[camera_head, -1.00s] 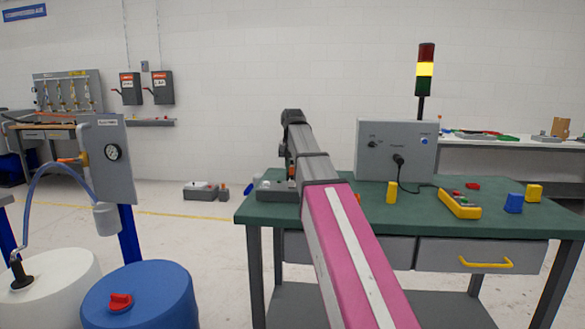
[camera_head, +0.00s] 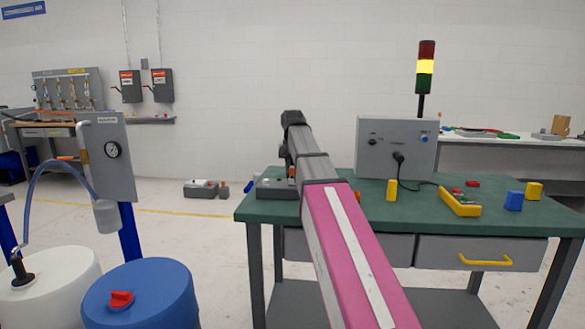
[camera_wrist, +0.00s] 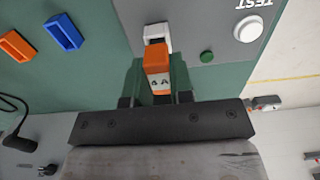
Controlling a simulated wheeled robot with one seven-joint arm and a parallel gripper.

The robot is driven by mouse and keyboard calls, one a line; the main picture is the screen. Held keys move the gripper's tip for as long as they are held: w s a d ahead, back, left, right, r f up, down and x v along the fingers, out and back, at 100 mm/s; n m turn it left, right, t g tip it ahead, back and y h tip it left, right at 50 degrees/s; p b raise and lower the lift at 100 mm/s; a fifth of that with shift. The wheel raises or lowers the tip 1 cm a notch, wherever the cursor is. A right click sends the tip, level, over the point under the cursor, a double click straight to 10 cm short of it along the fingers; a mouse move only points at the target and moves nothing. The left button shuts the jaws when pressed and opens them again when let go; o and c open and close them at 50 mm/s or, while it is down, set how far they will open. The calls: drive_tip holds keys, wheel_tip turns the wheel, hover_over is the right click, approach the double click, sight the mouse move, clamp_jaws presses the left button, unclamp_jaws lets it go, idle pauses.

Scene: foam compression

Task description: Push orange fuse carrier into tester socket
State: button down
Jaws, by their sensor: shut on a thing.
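The orange fuse carrier (camera_wrist: 157,62) is in my gripper (camera_wrist: 158,90), between its two dark fingers, in the wrist view. The carrier's far end is at the white socket (camera_wrist: 157,35) on the edge of the grey tester (camera_wrist: 220,30). The carrier is lined up with the socket and looks to touch or overlap it; how deep it sits I cannot tell. The tester has a white TEST button (camera_wrist: 248,29) and a green light or button (camera_wrist: 207,56).
An orange slotted block (camera_wrist: 16,46) and a blue one (camera_wrist: 63,32) lie left in the wrist view. The front middle is clear.

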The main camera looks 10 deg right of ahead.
sight(293, 167)
drive_tip(key=shift+f, duration=0.5)
drive_tip(key=c, duration=0.9)
unclamp_jaws()
drive_tip(key=shift+r, duration=0.1)
drive_tip(key=shift+r, duration=2.85)
drive_tip(key=shift+r, duration=0.1)
